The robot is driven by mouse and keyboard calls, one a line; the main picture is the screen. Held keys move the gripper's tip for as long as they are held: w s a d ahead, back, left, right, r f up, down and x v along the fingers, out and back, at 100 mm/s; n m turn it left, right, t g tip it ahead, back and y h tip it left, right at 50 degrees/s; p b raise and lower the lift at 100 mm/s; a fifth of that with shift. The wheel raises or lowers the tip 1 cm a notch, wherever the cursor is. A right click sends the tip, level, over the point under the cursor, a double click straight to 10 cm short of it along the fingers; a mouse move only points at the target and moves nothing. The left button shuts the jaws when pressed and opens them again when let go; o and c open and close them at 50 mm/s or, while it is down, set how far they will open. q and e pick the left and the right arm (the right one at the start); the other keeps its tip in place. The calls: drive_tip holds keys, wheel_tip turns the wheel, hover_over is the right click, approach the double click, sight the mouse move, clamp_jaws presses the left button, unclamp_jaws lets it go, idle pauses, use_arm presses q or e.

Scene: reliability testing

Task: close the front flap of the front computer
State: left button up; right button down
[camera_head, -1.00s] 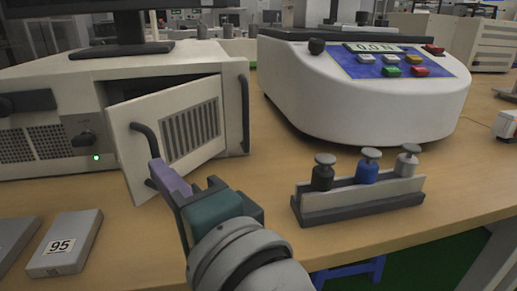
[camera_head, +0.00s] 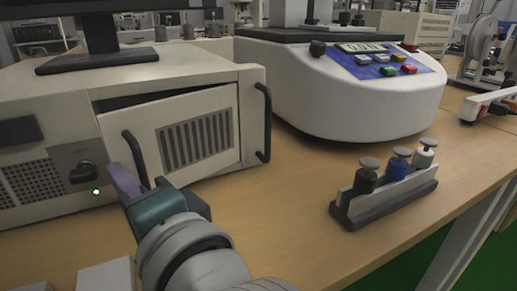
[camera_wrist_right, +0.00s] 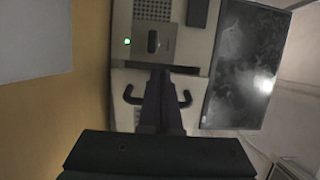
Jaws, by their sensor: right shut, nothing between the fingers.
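The front computer (camera_head: 60,95) is a cream case with a black knob and a lit green light. Its front flap (camera_head: 185,132), with a grille and a dark handle, stands slightly ajar, with a dark gap along its top edge. My right gripper (camera_head: 121,178) is shut and empty by the flap's left, handle side; whether it touches the flap is unclear. In the right wrist view the shut fingers (camera_wrist_right: 160,86) lie over the flap between two dark handles, below the computer's green-lit panel (camera_wrist_right: 153,38). My left gripper is out of view.
A monitor stand (camera_head: 110,58) rests on the computer. A white testing machine (camera_head: 350,100) stands behind right. A rack with several small weights (camera_head: 385,190) sits near the table's front edge. Bare wooden table (camera_head: 265,215) lies between rack and computer.

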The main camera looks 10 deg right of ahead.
drive_tip(key=shift+w+a, duration=0.4)
drive_tip(key=shift+w, duration=0.15)
drive_tip(key=shift+w+a, duration=0.1)
drive_tip(key=shift+w, duration=0.1)
idle(2.7)
drive_tip(key=shift+a, duration=0.1)
idle(0.4)
